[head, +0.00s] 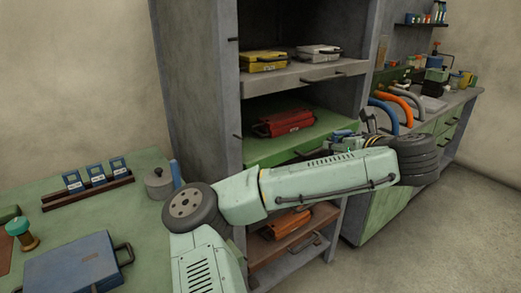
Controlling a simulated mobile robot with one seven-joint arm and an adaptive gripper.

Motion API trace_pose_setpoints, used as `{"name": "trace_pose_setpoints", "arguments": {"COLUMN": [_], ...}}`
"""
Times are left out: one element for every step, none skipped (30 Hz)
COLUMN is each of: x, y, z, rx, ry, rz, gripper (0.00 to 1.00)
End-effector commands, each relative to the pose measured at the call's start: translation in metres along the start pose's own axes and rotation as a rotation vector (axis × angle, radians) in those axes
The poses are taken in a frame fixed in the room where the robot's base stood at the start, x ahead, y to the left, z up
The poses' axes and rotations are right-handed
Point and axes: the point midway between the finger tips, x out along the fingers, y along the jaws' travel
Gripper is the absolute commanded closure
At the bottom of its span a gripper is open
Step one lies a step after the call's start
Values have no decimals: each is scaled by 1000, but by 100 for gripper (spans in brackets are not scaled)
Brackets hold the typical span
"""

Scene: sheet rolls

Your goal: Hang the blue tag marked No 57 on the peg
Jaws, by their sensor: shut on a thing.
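My gripper (346,143) is at the green shelf's right front edge, partly hidden behind my own arm. It is small and dark here, with a small blue thing (342,133) at it; I cannot tell whether this is a tag or read any mark. Three blue tags with white labels stand in a dark rack (88,193) on the green table: a left one (73,181), a middle one (96,174) and a right one (118,167). Their numbers are too small to read. I cannot make out the peg.
A grey lidded pot (158,186) and a blue case (75,268) are on the table. The shelves hold a yellow case (263,61), a grey case (318,53), a red case (285,122) and an orange case (286,224). Curved hoses (396,106) stand on the right bench.

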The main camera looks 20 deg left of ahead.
Motion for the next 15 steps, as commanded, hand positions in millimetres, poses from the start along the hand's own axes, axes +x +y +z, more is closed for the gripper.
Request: {"name": "trace_pose_setpoints", "arguments": {"x": [7, 10, 14, 16, 18, 20, 21, 22, 22, 22, 22, 22, 22, 22, 22], "y": [33, 50, 71, 87, 101, 119, 132, 143, 156, 164, 172, 180, 185, 188, 192], "z": [3, 2, 1, 0, -1, -2, -3, -4, -5, -5, -6, -7, -7, -7, -8], "rx": [-20, -34, -53, -66, -78, -94, -106, -116, -128, -136, -143, -149, -155, -159, -162], "ry": [-5, -5, -4, -4, -2, -3, -2, -1, -2, -1, 0, 0, -1, -1, 0], "rz": [62, 96, 138, 169, 197, 234, 260, 283, 309, 325, 341, 357, 368, 375, 382], "gripper": [91, 91, 91, 91, 91, 91, 91, 91, 91, 91, 91, 91, 91, 91, 91]}}
